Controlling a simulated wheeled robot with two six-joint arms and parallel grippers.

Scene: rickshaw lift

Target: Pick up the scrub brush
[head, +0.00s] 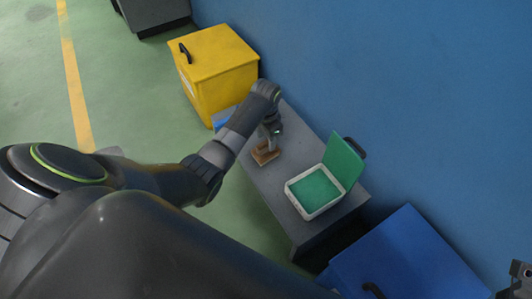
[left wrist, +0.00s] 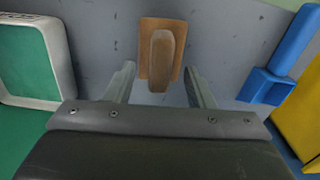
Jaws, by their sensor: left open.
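The scrub brush (head: 264,155) is brown, with a flat block and a raised handle. It rests on the grey bench (head: 296,226) in the head view. My left gripper (head: 271,131) is directly over it, pointing down, open and empty. In the left wrist view the brush (left wrist: 161,48) lies ahead of the open fingers (left wrist: 160,70), its near end between them in the picture. I cannot tell how much height separates them. A dark piece at the lower right edge of the head view may be part of my right gripper (head: 522,276); its fingers are unclear.
A white case with green lining (head: 316,207) and open green lid (head: 344,160) sits on the bench. A yellow bin (head: 222,84) and a blue item (head: 224,118) are beyond it. A blue box (head: 405,262) is nearer. A blue wall runs behind the bench.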

